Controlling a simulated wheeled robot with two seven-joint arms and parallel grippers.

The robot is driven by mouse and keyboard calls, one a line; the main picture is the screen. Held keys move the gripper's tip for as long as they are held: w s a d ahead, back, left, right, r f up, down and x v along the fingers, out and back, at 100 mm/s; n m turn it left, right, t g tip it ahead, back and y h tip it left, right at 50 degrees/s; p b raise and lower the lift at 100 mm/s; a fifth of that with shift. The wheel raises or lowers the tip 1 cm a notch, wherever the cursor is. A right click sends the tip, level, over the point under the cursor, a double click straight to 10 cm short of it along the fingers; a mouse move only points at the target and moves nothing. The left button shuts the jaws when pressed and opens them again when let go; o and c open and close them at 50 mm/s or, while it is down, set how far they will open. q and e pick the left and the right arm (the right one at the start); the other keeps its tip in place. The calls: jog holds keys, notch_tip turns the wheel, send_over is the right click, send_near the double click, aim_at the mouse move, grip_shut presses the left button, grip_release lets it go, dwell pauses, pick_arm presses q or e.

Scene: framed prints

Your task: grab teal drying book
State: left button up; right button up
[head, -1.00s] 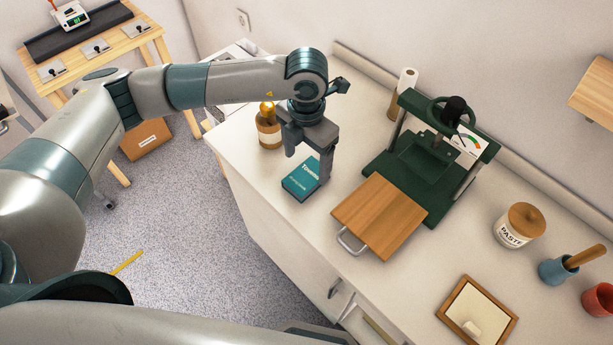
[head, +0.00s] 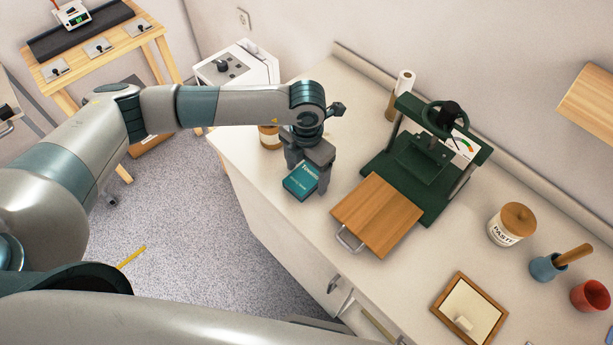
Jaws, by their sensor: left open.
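The teal book (head: 300,182) lies on the white counter (head: 250,165) near its left front edge, with pale lettering on its cover. My left gripper (head: 305,178) is open and points down over the book, with one finger at its far left side and the other at its right side. The fingers are low, close to the book's edges; I cannot tell whether they touch it. The gripper hides the book's far part. My right gripper is not in view.
A green press (head: 424,165) with a wooden board (head: 377,215) stands close to the right of the book. A jar with a wooden body (head: 268,137) stands just behind left of the gripper. A paste jar (head: 511,224), blue pot (head: 547,266) and framed tray (head: 468,309) are farther right.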

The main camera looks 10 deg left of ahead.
aim_at(307, 175)
pick_arm(q)
jog(key=c, duration=1.4)
jog(key=shift+o, duration=0.2)
jog(key=shift+r, duration=0.15)
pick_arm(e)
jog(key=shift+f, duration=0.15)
